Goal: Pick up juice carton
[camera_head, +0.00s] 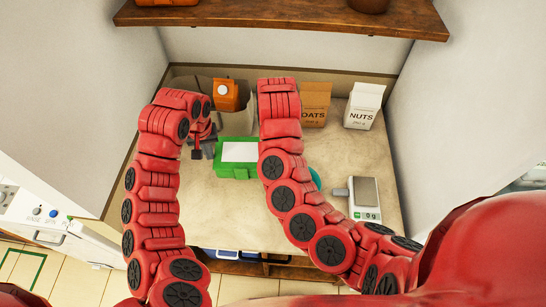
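A green box (224,172) with a white top sits on the counter (215,215). A brown oats box (314,104) and a white nuts box (362,107) stand at the back right. A scale (364,192) lies at the right. A wooden shelf (282,15) hangs above.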

